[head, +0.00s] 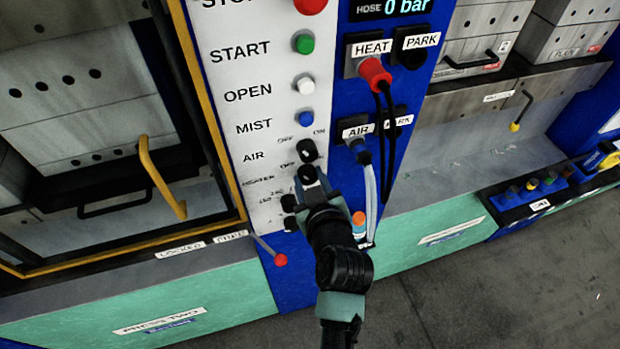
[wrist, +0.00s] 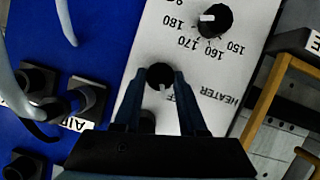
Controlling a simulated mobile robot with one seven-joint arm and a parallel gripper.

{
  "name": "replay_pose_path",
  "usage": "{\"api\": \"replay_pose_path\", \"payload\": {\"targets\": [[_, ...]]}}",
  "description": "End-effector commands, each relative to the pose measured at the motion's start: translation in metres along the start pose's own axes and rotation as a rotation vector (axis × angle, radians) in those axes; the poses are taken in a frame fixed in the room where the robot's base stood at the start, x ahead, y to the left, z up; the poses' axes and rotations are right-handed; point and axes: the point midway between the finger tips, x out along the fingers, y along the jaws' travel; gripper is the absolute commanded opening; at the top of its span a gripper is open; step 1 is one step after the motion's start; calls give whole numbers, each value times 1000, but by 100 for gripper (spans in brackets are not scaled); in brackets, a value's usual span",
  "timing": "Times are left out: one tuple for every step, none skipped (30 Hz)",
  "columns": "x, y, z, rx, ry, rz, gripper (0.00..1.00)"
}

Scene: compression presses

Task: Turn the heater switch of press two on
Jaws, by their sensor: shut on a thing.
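The press two control panel (head: 262,110) is white with printed labels. The heater switch (head: 306,173) is a black round knob beside the HEATER label. In the wrist view the heater switch (wrist: 160,76) sits between my fingertips, with a pale mark on its lower part. My gripper (head: 311,184) is shut on this knob; its fingers (wrist: 162,80) lie on both sides of it. The OFF print is partly covered by a finger. I cannot tell clearly which position the knob points to.
The air switch (head: 307,150) is close above the heater switch. A temperature dial (wrist: 215,20) marked 150 to 180 is on the other side. The red HEAT plug (head: 374,71) and AIR plug (head: 361,152) have hanging cables to the right. A yellow handle (head: 158,180) stands out at left.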

Motion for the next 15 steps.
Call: {"api": "replay_pose_path", "payload": {"targets": [[0,1,1,10,-1,-3,0],[0,1,1,18,-1,-6,0],[0,1,1,31,0,-12,0],[0,1,1,44,0,-17,0],[0,1,1,58,0,-23,0],[1,1,1,78,0,-31,0],[1,1,2,96,0,-39,0],[1,2,2,114,0,-46,0],[1,2,2,143,0,-57,0],[1,2,2,164,0,-67,0],[1,3,2,187,1,-75,0],[1,3,2,219,0,-90,0],[1,3,2,245,1,-99,0],[1,4,3,271,0,-110,0],[1,4,3,306,1,-124,0]]}}
